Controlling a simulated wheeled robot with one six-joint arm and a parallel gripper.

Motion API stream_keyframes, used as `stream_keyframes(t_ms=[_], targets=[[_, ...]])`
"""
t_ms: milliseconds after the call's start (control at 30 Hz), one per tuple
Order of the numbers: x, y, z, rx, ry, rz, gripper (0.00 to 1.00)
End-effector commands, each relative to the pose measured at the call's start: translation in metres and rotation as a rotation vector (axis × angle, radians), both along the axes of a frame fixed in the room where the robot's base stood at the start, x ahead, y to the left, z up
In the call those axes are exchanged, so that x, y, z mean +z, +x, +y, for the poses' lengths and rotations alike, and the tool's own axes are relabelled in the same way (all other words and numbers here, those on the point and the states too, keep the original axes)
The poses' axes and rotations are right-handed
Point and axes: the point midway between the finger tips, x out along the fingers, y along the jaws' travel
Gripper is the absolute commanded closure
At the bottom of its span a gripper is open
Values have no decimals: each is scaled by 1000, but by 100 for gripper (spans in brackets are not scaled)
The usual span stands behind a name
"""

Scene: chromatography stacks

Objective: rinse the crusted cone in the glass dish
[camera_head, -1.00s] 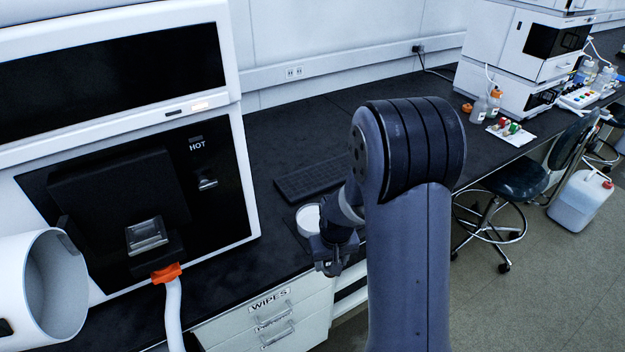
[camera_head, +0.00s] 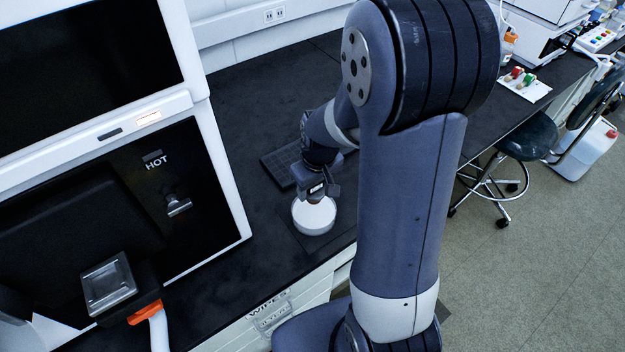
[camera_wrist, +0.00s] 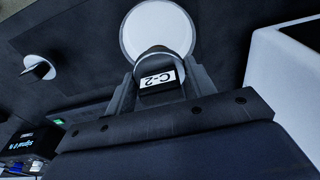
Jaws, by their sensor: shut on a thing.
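The glass dish (camera_head: 315,219) stands on the dark bench and looks round and pale white inside. My gripper (camera_head: 318,190) is directly over its far side, pointing down. In the wrist view, my gripper (camera_wrist: 157,92) is shut on a dark piece with a white "C-2" label (camera_wrist: 158,78), which I take to be the cone. Its rounded top overlaps the near part of the dish (camera_wrist: 160,22). The cone's lower end and any crust are hidden, so I cannot tell whether it touches the dish.
A white instrument (camera_head: 225,175) with a black front marked "HOT" stands left of the dish. An open metal-lined block (camera_head: 109,284) juts from it. A dark ridged pad (camera_head: 278,172) lies behind the dish. The bench behind is mostly clear. A stool (camera_head: 527,140) stands at right.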

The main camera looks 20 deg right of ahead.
Motion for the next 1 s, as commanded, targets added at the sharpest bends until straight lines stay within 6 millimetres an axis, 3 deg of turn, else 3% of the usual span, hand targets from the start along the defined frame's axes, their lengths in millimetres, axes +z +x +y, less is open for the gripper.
stream_keyframes(t_ms=[1000], targets=[[-79,0,0,-1,0,0,76]])
